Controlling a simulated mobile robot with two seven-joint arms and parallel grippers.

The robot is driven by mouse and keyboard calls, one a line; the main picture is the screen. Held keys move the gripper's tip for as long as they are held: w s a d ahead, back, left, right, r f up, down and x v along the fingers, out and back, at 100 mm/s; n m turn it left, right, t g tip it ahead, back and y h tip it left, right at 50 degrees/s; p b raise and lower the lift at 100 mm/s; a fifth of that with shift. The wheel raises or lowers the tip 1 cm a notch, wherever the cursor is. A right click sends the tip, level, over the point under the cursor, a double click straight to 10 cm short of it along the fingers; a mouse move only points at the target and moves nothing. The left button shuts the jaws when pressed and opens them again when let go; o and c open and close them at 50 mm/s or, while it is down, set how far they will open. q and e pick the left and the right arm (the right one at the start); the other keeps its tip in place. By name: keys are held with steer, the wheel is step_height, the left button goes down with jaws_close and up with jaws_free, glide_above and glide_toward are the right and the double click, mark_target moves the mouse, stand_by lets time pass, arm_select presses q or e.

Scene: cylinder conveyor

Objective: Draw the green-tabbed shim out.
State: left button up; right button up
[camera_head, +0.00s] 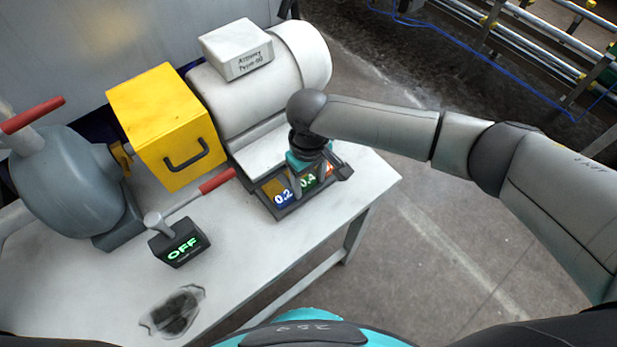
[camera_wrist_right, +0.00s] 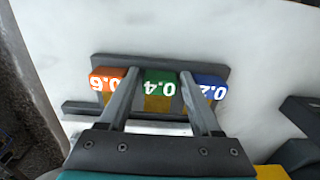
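The green-tabbed shim marked 0.4 (camera_head: 308,181) sits in the middle slot of a dark holder (camera_head: 288,211) on the bench. It also shows in the right wrist view (camera_wrist_right: 160,83), with a yellow part below its tab. My right gripper (camera_wrist_right: 160,78) is over the holder, with its fingers on either side of the green tab. Gaps show between the fingers and the tab, so it is open. My left gripper is not in view.
A white motor (camera_head: 262,85) and a yellow box with a handle (camera_head: 165,125) stand behind and left of the holder. A dark pouch (camera_head: 175,311) lies at the bench front. The bench is clear right of the holder.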

mark_target(309, 182)
step_height(309, 182, up, 15)
steer(key=p, duration=0.3)
steer(key=shift+r+p, duration=0.15)
steer(key=shift+p, duration=0.2)
